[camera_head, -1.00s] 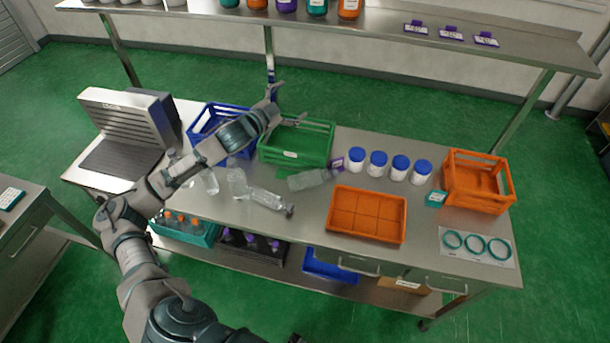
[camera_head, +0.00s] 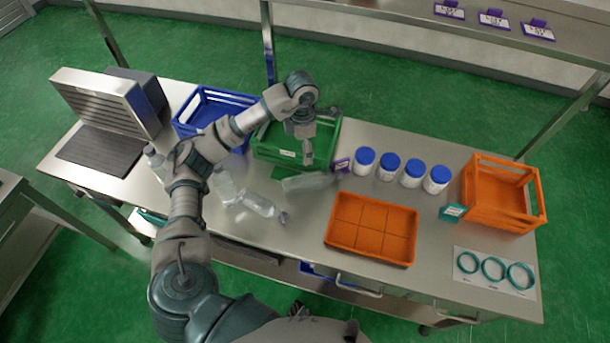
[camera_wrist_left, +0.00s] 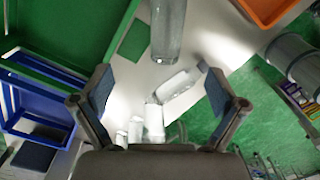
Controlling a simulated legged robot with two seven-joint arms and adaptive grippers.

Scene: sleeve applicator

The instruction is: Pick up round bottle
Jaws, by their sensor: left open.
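Several clear bottles are on the steel table. One lies just in front of the green crate (camera_head: 265,155); this bottle (camera_head: 305,183) also shows at the top of the left wrist view (camera_wrist_left: 168,32). A second bottle (camera_head: 258,205) lies to its left and shows in the wrist view (camera_wrist_left: 180,84). A third bottle (camera_head: 224,186) is further left. I cannot tell which one is the round bottle. My left gripper (camera_head: 306,158) is open and empty, pointing down over the front of the green crate, above and apart from the bottles. My right gripper is not in view.
A blue crate (camera_head: 200,118) stands left of the green one. White jars with blue lids (camera_head: 388,167) stand to the right, behind an orange tray (camera_head: 340,240). An orange crate (camera_head: 505,215) and teal rings (camera_head: 493,268) are far right. A machine (camera_head: 108,103) is far left.

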